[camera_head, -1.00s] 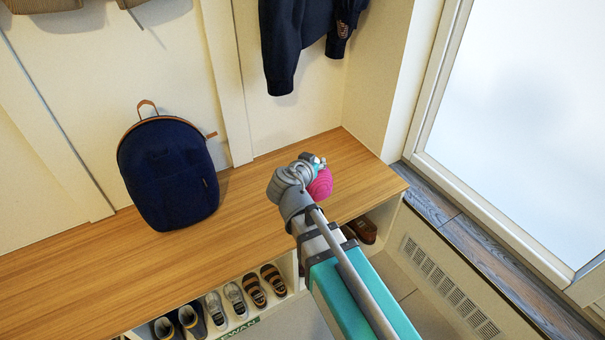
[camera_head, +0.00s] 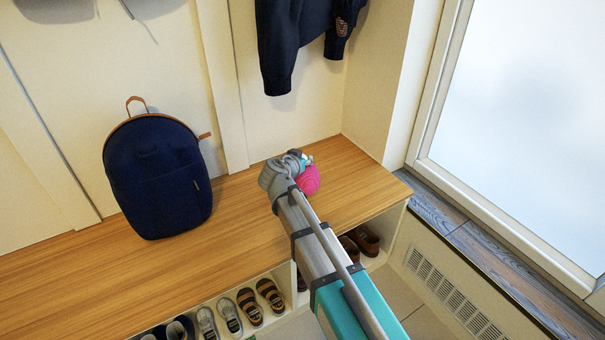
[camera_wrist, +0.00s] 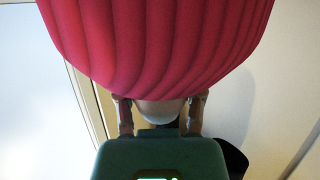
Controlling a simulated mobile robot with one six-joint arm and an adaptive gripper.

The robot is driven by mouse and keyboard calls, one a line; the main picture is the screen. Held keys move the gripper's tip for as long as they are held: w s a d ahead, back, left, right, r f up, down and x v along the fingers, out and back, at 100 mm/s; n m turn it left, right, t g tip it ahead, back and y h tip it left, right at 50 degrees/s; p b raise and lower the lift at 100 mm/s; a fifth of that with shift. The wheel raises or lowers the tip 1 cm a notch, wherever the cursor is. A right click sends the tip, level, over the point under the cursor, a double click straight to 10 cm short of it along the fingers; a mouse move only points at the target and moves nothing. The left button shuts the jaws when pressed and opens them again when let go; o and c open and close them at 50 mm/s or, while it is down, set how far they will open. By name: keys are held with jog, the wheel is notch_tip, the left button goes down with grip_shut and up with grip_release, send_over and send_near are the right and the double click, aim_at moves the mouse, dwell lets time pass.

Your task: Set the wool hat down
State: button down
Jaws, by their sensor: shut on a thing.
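The wool hat (camera_head: 309,180) is bright pink and sits at the end of my arm above the right part of the wooden bench. In the wrist view the ribbed pink hat (camera_wrist: 160,40) fills the upper part of the picture. My gripper (camera_wrist: 160,104) is shut on its lower edge, one finger at each side. In the head view my gripper (camera_head: 301,160) is partly hidden by my own wrist. I cannot tell whether the hat touches the bench top.
A navy backpack (camera_head: 158,178) stands on the bench (camera_head: 240,220) against the wall, left of my arm. A dark jacket (camera_head: 295,45) hangs behind. Several shoes (camera_head: 240,305) sit in cubbies below. The bench's right end is clear. A window (camera_head: 530,120) is at right.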

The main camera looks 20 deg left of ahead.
jog(key=shift+w+a+f, duration=0.2)
jog(key=shift+w+f, duration=0.1)
jog(key=shift+f, duration=0.1)
jog(key=shift+w+a+f+b, duration=0.2)
jog(key=shift+w+f+b, duration=0.1)
jog(key=shift+f+b, duration=0.5)
jog(key=shift+b, duration=0.15)
jog(key=shift+f+b, duration=1.2)
jog(key=shift+c, duration=1.2)
grip_release()
jog(key=shift+f, duration=0.1)
